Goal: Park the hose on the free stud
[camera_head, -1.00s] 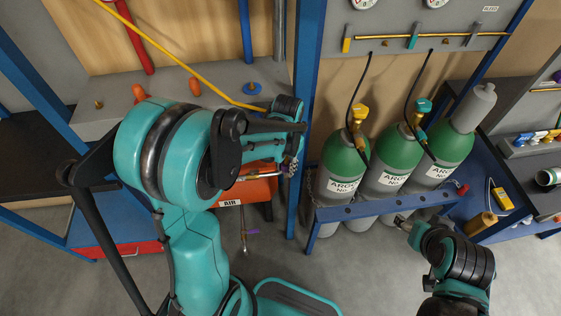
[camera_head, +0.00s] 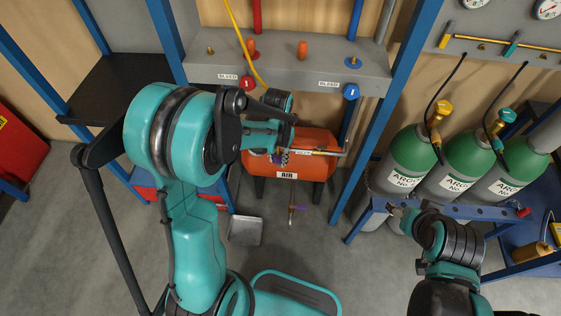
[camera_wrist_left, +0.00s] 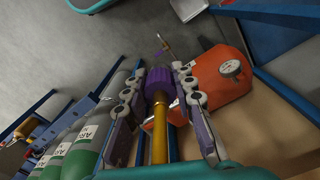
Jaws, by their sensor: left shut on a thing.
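In the head view a yellow hose (camera_head: 240,42) runs down in front of the grey shelf and disappears behind my left gripper (camera_head: 283,157). In the left wrist view my left gripper (camera_wrist_left: 158,82) is shut on a purple collar (camera_wrist_left: 157,84) with a yellow tube (camera_wrist_left: 159,145), apparently the hose end. Upright studs stand on the grey shelf (camera_head: 220,72): a brass one (camera_head: 210,50) at left, orange ones (camera_head: 250,47) and (camera_head: 302,49), and a brass one on a blue disc (camera_head: 353,62). My right gripper (camera_head: 398,211) is small; its jaw opening is unclear.
An orange air tank (camera_head: 318,172) lies under the shelf, behind my left gripper. A red knob (camera_head: 247,83) and a blue knob (camera_head: 351,91) stick out from the shelf front. Green argon cylinders (camera_head: 407,160) stand in a blue rack at right.

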